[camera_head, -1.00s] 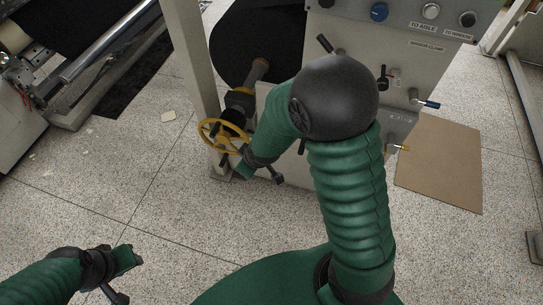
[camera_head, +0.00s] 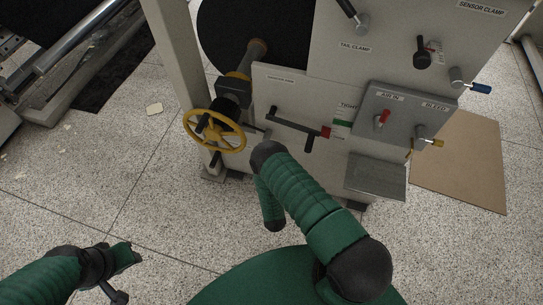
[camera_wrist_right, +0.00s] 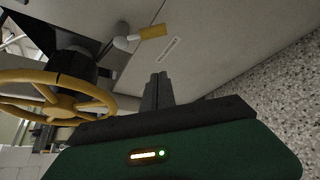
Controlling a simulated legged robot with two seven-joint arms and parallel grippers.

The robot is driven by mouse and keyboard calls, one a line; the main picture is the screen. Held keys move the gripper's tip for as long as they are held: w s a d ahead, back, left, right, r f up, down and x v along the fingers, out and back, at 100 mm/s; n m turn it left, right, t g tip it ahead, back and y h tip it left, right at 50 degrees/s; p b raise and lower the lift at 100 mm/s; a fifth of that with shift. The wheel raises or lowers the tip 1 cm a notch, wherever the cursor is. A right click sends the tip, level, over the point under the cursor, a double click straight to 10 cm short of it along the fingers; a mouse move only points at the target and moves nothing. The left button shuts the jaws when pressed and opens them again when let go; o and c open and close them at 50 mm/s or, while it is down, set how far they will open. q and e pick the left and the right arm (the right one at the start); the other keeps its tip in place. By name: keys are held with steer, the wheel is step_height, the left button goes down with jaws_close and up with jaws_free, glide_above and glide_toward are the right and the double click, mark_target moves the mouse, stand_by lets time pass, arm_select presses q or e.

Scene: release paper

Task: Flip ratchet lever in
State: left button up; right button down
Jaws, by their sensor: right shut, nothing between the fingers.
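In the right wrist view, a small lever with a yellow tip (camera_wrist_right: 152,32) sits on a grey pivot beside a small label; it may be the ratchet lever, but I cannot read the label. My right gripper (camera_wrist_right: 158,78) is shut and empty, its fingers below and apart from that tip in the picture. A yellow handwheel (camera_wrist_right: 58,96) is close on the left; it also shows in the head view (camera_head: 214,131). In the head view my right forearm ends just right of the wheel, hiding the right fingers. My left gripper (camera_head: 114,293) is low at the left, its jaws unclear.
The machine panel carries a red-ended lever (camera_head: 300,124) marked TIGHT, an AIR IN/BLEED box (camera_head: 400,112) and several clamp levers. A brown board (camera_head: 460,160) lies on the floor at right. The floor (camera_head: 130,190) at left is open.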

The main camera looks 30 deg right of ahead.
steer(key=w+d+f+b, duration=0.1)
steer(key=w+d+b, duration=0.2)
steer(key=w+d, duration=0.3)
steer(key=shift+w+d, duration=0.35)
steer(key=shift+r, duration=0.15)
stand_by(0.3)
